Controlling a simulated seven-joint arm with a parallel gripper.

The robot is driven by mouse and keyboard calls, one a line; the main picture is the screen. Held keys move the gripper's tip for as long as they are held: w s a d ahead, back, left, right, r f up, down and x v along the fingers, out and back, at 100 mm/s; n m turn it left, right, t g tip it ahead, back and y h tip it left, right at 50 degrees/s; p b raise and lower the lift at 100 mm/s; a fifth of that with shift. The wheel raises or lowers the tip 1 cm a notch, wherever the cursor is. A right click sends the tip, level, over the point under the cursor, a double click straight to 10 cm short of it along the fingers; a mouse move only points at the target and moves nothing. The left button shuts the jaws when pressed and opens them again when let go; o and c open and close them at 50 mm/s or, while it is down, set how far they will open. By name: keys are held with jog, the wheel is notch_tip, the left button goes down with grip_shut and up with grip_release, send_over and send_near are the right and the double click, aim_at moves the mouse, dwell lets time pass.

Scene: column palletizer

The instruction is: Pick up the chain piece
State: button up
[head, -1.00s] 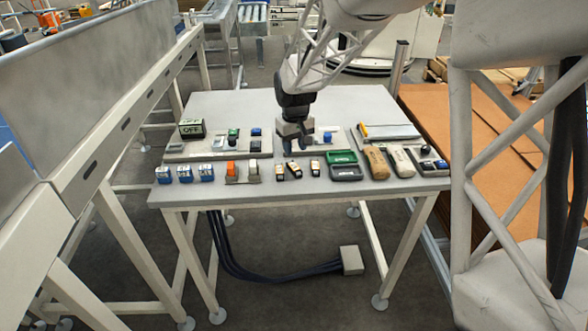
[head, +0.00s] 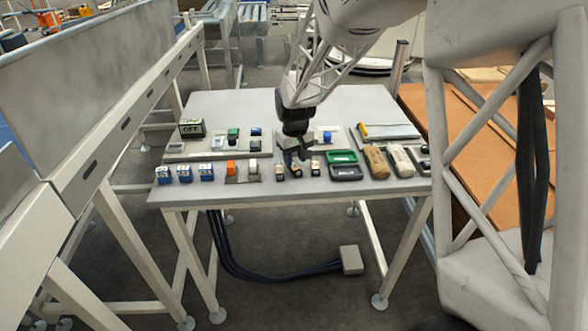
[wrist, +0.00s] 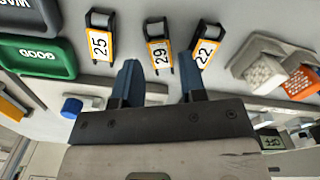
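Several small dark pieces with orange-and-white number labels lie in a row near the table's front edge. They look like the likely chain pieces, though I cannot tell which one is meant. In the wrist view, the pieces marked 25 (wrist: 99,40), 29 (wrist: 159,50) and 22 (wrist: 205,50) lie just beyond my fingertips. My gripper (wrist: 160,82) is open, with nothing between its two blue-grey fingers. Piece 29 lies roughly in line with the gap, and piece 22 is close to the right fingertip. In the head view, my gripper (head: 297,156) is low over the table behind this row.
A green tray (head: 342,157) and a dark tray (head: 346,172) stand right of the row. An orange-marked block (head: 231,168) and several blue blocks (head: 186,174) stand left. A flat panel with a blue knob (head: 327,136) lies behind. The table's rear (head: 228,101) is clear.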

aim_at(295, 167)
jog(key=shift+f, duration=1.7)
grip_shut()
